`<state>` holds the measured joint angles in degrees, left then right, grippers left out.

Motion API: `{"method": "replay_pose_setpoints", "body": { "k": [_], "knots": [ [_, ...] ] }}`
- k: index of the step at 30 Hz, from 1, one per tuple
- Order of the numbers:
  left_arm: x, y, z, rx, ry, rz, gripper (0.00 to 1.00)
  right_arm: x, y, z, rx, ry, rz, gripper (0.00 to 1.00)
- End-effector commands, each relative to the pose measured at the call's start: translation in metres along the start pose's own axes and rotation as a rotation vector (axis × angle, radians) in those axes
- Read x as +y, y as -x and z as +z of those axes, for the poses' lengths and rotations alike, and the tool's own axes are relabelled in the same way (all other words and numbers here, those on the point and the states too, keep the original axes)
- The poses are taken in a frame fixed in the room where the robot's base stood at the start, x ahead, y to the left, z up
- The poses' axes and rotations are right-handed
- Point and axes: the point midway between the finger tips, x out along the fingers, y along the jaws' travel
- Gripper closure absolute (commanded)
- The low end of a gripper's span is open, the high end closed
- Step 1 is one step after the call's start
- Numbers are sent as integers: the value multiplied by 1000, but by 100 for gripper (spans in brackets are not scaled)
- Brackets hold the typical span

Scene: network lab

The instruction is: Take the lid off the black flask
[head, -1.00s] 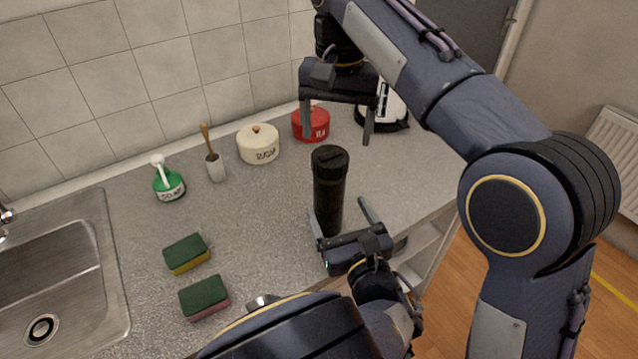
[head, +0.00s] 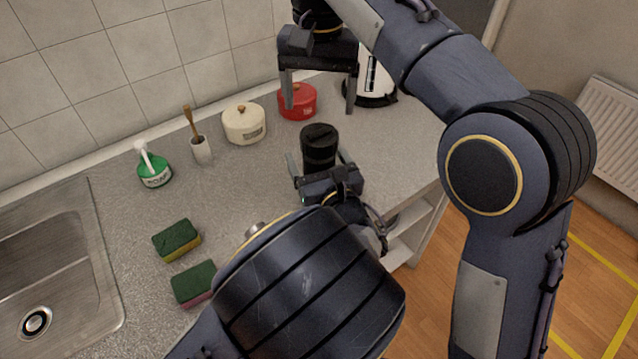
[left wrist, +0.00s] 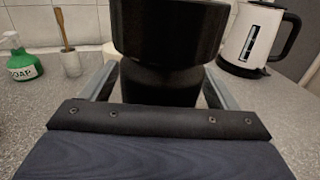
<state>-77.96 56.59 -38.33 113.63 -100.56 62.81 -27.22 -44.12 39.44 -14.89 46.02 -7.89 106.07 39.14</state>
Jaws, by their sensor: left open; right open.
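The black flask (head: 319,150) stands upright on the grey counter with its black lid (head: 319,131) on top. In the left wrist view the flask (left wrist: 165,85) fills the middle, between the two fingers. My left gripper (head: 318,165) is open, low at the counter, with one finger on each side of the flask's body. Its palm hides the flask's lower part in the head view. My right gripper (head: 318,98) is open and empty, pointing down, above and behind the flask in the picture.
A red pot (head: 298,101), a cream sugar pot (head: 244,123) and a white kettle (head: 372,80) stand along the back. A brush holder (head: 201,151), a green soap bottle (head: 154,172), two sponges (head: 177,240) and the sink (head: 60,260) lie left. The counter's right edge is near.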

Motion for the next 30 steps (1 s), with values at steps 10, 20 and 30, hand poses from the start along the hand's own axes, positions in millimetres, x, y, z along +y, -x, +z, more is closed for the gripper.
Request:
{"method": "replay_pose_setpoints", "body": {
  "k": [10,20,30],
  "knots": [
    [0,0,0,0,0,1,42,0,0,0,0,0,0,21],
    [0,0,0,0,0,1,85,0,0,0,0,0,0,21],
    [0,0,0,1,0,1,100,0,0,0,0,-308,0,21]
  ]
}}
